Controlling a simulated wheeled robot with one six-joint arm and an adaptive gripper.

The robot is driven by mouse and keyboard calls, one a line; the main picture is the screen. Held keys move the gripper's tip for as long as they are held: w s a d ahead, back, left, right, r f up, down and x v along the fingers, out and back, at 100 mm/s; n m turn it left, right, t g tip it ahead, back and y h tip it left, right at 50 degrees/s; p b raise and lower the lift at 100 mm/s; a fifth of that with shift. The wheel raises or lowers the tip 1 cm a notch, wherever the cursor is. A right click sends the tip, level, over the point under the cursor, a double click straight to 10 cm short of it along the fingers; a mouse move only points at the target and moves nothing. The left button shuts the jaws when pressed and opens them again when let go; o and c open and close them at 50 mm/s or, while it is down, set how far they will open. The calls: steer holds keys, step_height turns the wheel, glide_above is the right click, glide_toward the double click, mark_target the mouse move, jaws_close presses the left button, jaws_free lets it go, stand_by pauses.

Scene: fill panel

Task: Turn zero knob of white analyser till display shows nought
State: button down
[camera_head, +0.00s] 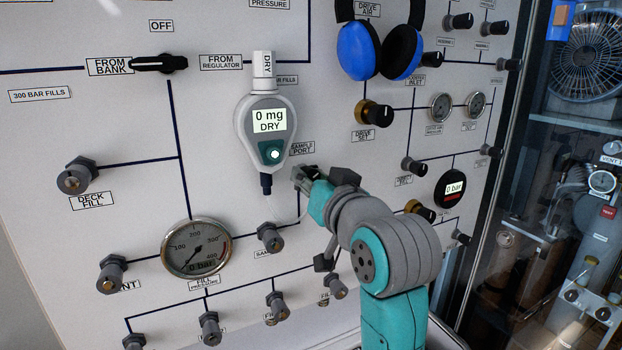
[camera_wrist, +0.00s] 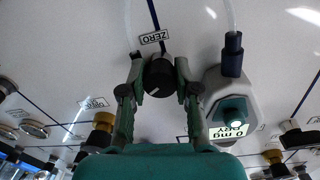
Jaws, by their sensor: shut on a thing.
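The white analyser (camera_head: 243,125) hangs on the panel, and its lit display (camera_head: 269,120) reads "0 mg DRY". In the wrist view the analyser (camera_wrist: 240,92) appears upside down, right of my gripper, its display partly hidden behind its teal part. The black zero knob (camera_wrist: 160,80) has a pale pointer line and sits beside the "ZERO" label (camera_wrist: 154,38). My gripper (camera_wrist: 158,68) is shut on the zero knob, one finger on each side. In the head view my gripper (camera_head: 308,180) is at the panel, just right of and below the analyser, and largely hides the knob.
A fill pressure gauge (camera_head: 196,248) reading 0 bar and several valve knobs lie below left. Blue ear defenders (camera_head: 357,50) hang above. A brass-collared knob (camera_head: 374,114) and a round 0 bar display (camera_head: 450,189) are to the right. A thin clear hose hangs below the analyser.

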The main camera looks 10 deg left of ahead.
steer(key=shift+m, duration=0.4)
steer(key=c, duration=0.8)
jaws_free()
steer(key=v, duration=1.2)
stand_by(0.5)
